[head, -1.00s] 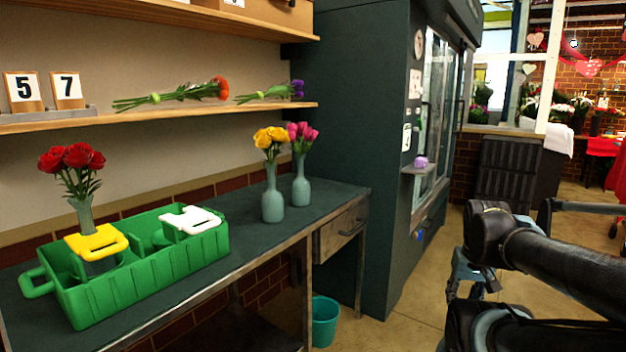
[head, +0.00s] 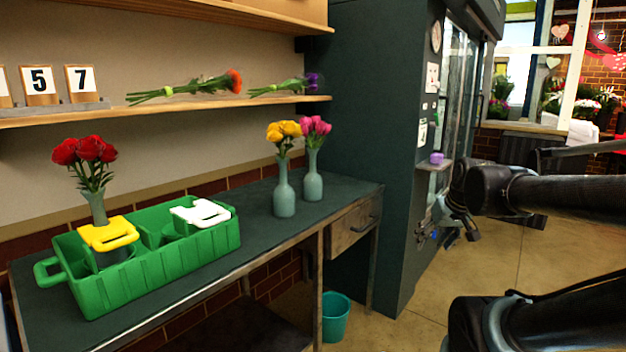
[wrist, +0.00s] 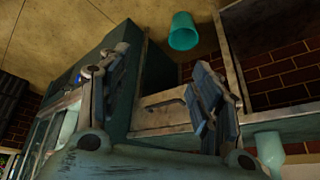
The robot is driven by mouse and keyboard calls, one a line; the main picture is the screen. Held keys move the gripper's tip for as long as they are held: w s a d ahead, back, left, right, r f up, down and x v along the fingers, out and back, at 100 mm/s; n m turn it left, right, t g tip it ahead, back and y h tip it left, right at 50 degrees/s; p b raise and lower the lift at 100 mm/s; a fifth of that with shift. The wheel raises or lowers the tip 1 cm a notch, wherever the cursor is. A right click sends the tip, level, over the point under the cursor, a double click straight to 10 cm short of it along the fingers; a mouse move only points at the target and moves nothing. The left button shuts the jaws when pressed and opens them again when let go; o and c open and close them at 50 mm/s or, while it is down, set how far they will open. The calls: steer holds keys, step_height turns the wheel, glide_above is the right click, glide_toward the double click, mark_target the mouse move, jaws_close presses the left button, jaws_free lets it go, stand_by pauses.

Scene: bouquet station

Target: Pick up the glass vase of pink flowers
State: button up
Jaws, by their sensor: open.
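The vase of pink flowers (head: 313,172) stands upright on the dark counter (head: 255,222), toward its right end. It is a grey-blue vase with a narrow neck. A similar vase of yellow flowers (head: 284,190) stands just left of it and nearer the front edge. My gripper (head: 455,225) is in front of the dark cabinet, to the right of the counter and apart from both vases. In the wrist view its two fingers are spread with nothing between them (wrist: 155,105). A pale vase body (wrist: 270,152) shows at the lower right there; I cannot tell which vase it is.
A green caddy (head: 150,275) on the counter's left holds a vase of red roses (head: 97,205), with a yellow handle piece and a white one. A teal bucket (head: 335,316) stands on the floor. A shelf (head: 170,112) with cut flowers hangs above the counter. The tall cabinet (head: 380,150) stands beyond it.

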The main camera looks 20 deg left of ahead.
steer(key=w+a+r+n+t+y, duration=0.1)
steer(key=w+a+r+n+y, duration=0.1)
steer(key=w+a+r, duration=0.4)
steer(key=w+a+r+n+t+y, duration=0.1)
steer(key=w+a+r+y, duration=0.1)
steer(key=w+a+r, duration=0.45)
steer(key=n+t+y, duration=0.2)
steer(key=n+y, duration=0.1)
steer(key=y, duration=0.1)
glide_toward(315, 157)
steer(key=shift+h, duration=0.3)
steer(key=x, duration=0.6)
steer(key=shift+s+a+f, duration=0.2)
steer(key=shift+a, duration=0.2)
steer(key=shift+w+r+x, duration=0.1)
steer(key=shift+w+x, duration=0.05)
steer(key=shift+x, duration=1.2)
steer(key=shift+w+r+x, duration=0.15)
steer(key=shift+x, duration=1.15)
steer(key=shift+d, duration=0.1)
